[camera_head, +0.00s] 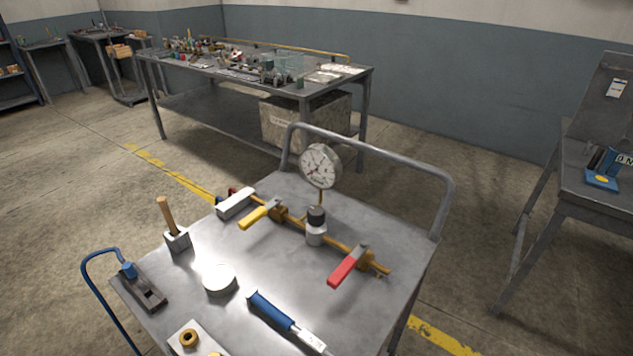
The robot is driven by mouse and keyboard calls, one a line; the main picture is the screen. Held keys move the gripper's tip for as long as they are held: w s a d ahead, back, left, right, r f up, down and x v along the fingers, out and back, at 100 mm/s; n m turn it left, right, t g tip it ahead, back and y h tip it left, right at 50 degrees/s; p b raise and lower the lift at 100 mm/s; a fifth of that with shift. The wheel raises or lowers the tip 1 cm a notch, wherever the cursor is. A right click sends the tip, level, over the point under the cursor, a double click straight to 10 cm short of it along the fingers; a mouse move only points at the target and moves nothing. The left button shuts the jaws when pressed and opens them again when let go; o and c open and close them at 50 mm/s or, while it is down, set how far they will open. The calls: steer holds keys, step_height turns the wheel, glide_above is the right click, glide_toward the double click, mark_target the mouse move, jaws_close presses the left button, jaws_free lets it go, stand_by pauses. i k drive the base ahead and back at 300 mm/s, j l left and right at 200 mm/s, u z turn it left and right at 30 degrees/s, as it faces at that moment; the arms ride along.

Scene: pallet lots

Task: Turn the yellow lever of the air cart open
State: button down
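The air cart (185,293) is a grey metal cart with a bent tube handle at its back edge, in the middle of the head view. A brass pipe runs across the back half of its top. The yellow lever (253,218) sits at the left part of this pipe and points down-left, at an angle to it. A red lever (345,269) sits at the right end of the pipe. A round dial gauge (320,166) stands above the pipe between them. My gripper is not in view.
On the cart top lie a blue-handled tool (270,310), a round metal disc (220,280), a wooden-handled tool in a block (170,222) and a blue-and-grey tool (143,288). A cluttered workbench (345,78) stands behind; another table (605,203) is at right. Floor shows between them.

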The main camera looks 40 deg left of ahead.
mark_target(244, 224)
steer(key=u, duration=1.45)
steer(key=k+j+z, duration=0.2)
steer(key=j, duration=0.15)
steer(key=k+j+z, duration=0.2)
steer(key=j, duration=0.2)
steer(key=j+z, duration=0.2)
steer(key=j, duration=0.15)
steer(key=i+l, duration=0.25)
steer(key=i, duration=0.2)
steer(key=i+l, duration=0.3)
steer(key=i+j, duration=0.05)
steer(key=i, duration=0.05)
